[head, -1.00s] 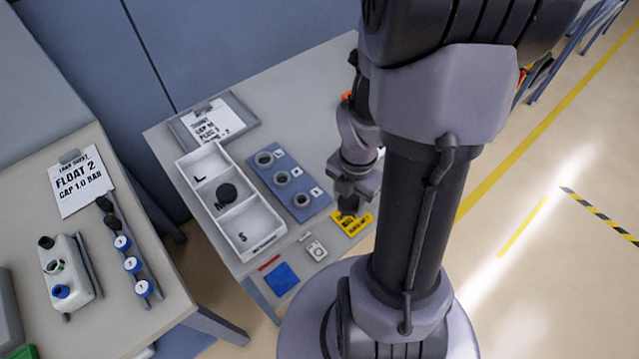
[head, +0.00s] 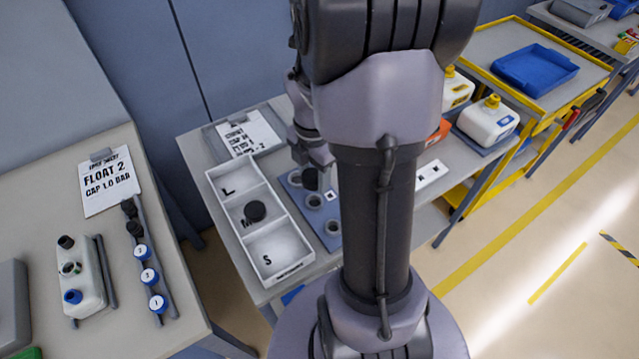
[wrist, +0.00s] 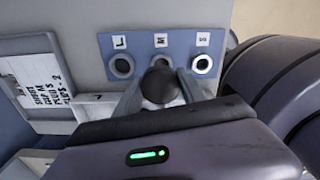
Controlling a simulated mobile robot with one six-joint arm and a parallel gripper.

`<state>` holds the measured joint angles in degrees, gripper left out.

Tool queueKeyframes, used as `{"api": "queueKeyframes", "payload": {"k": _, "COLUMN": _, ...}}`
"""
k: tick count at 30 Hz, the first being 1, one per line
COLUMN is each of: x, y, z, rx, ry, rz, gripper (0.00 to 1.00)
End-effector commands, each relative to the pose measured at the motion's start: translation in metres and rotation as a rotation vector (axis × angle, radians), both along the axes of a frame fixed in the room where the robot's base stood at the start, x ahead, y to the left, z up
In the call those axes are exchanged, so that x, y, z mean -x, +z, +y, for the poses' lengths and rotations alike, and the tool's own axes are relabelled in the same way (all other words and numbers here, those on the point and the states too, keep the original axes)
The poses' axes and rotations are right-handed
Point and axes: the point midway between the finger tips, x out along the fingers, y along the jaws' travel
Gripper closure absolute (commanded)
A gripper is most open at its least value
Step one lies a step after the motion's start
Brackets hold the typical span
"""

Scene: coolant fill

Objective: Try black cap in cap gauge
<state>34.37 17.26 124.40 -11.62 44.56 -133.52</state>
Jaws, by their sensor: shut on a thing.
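My gripper (head: 312,165) is shut on a black cap (head: 310,180) and holds it over the cap gauge. The cap gauge is a blue plate (wrist: 183,46) with three grey rings labelled L, M and S. In the wrist view the held black cap (wrist: 159,86) is between the fingers, in front of the M ring (wrist: 160,61) and partly covering it. The L ring (wrist: 122,66) and S ring (wrist: 203,64) are empty. I cannot tell how high the cap is above the gauge. In the head view my arm hides part of the gauge.
A white tray (head: 238,173) with L, M and S compartments stands left of the gauge, another black cap (head: 255,211) in its M compartment. A clipboard (head: 248,136) lies behind. The left bench holds a tank (head: 85,280) and a row of caps (head: 149,276).

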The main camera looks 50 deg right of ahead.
Motion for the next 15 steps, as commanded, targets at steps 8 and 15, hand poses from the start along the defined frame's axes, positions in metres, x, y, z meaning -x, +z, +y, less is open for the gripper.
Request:
{"api": "queueKeyframes", "payload": {"k": 8, "x": 0.0, "y": 0.001, "z": 0.0, "rx": 0.0, "ry": 0.001, "rz": 0.001, "gripper": 0.97}}
{"api": "queueKeyframes", "payload": {"k": 15, "x": 0.001, "y": -0.019, "z": 0.001, "rx": 0.0, "ry": 0.001, "rz": 0.001, "gripper": 0.97}}
